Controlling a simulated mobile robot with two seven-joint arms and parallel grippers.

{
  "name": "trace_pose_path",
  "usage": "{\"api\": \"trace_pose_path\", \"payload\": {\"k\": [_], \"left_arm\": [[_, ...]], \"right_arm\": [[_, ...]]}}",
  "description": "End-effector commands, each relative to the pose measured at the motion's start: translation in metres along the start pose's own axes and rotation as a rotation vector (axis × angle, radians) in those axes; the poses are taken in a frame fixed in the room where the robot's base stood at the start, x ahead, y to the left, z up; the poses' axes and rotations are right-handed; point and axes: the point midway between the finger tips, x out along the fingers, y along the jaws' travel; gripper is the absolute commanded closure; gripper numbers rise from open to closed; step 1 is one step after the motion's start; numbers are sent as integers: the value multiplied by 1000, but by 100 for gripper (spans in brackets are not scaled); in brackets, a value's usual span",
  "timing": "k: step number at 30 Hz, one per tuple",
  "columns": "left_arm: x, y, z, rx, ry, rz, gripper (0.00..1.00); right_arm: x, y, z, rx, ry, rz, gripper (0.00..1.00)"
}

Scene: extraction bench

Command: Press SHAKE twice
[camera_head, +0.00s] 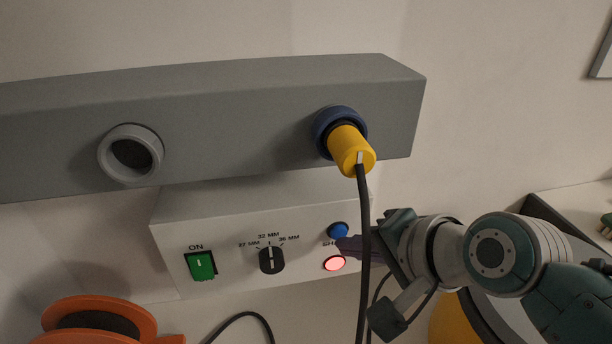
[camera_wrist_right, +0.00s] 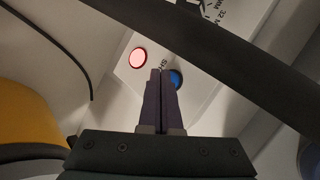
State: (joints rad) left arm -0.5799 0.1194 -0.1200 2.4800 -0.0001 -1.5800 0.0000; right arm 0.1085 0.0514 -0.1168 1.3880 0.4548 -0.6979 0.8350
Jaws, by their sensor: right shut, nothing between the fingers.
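The white control box (camera_head: 230,225) carries a blue round button (camera_head: 338,230), with the partly covered label "SH..." beside it. Below it a round lamp (camera_head: 334,264) glows pinkish red. My right gripper (camera_head: 342,243) is shut and empty, its tips in front of the panel at the label, close to the blue button. In the right wrist view the shut fingers (camera_wrist_right: 161,75) point at the panel, with the blue button (camera_wrist_right: 176,79) just right of the tips and the lit lamp (camera_wrist_right: 138,58) to the left. I cannot tell whether the tips touch the button. My left gripper is not in view.
A black cable (camera_head: 362,230) hangs from a yellow plug (camera_head: 350,150) in the grey rail (camera_head: 230,120) and passes in front of my right fingers. The box also has a green switch (camera_head: 201,265) and a black knob (camera_head: 271,260). An orange reel (camera_head: 70,312) stands at the lower left.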

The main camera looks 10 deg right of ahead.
Motion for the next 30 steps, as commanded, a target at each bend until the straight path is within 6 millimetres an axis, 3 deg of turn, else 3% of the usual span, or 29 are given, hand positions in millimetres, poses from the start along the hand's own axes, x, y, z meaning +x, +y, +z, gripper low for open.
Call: {"api": "trace_pose_path", "payload": {"k": [30], "left_arm": [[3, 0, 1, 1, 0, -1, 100]], "right_arm": [[6, -4, -4, 0, 0, 0, 100]]}}
